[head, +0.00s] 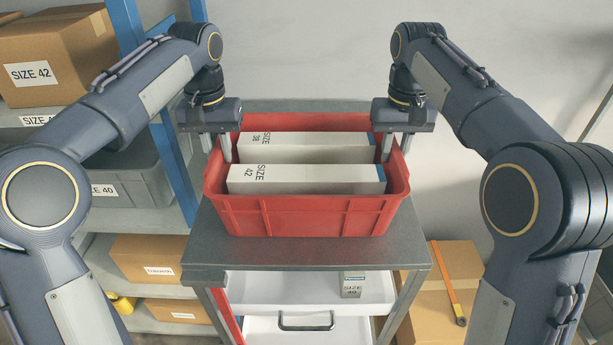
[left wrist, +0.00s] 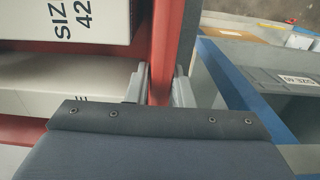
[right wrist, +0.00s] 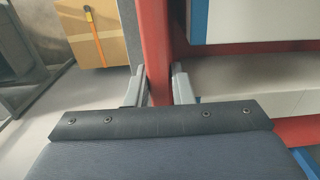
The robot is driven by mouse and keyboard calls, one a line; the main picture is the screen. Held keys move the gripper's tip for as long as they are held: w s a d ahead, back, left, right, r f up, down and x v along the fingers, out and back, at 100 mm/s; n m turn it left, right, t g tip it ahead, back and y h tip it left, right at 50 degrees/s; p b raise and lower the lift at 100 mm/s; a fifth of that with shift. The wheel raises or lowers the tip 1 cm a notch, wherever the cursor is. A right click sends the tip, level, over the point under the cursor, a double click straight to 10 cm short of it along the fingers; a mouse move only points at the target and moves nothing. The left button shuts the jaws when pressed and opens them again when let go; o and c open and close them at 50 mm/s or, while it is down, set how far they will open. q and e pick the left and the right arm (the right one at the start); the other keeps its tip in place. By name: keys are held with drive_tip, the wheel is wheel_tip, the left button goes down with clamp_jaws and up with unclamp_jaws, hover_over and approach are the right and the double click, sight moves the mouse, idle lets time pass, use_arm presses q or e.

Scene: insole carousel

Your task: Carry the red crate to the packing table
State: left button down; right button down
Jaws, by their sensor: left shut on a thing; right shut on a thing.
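The red crate (head: 310,218) sits on the grey top of a stand in the head view. It holds two long white boxes, one marked SIZE 42 (head: 306,181) in front and one marked SIZE 38 (head: 320,138) behind. My left gripper (head: 222,150) is shut on the crate's left side wall; in the left wrist view the red wall (left wrist: 163,55) is between the fingers. My right gripper (head: 396,148) is shut on the right side wall, and the right wrist view shows that wall (right wrist: 155,50) between its fingers. The packing table cannot be made out for certain.
The grey stand top (head: 320,252) has bare room in front of the crate. Below it is a white drawer (head: 290,290) with a small box. A blue-posted shelf (head: 180,180) with cartons and a grey bin (head: 130,170) stands close at left. Cartons (head: 455,265) are low at right.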

use_arm(q)
drive_tip(key=shift+r, duration=0.2)
use_arm(e)
drive_tip(key=shift+r, duration=0.2)
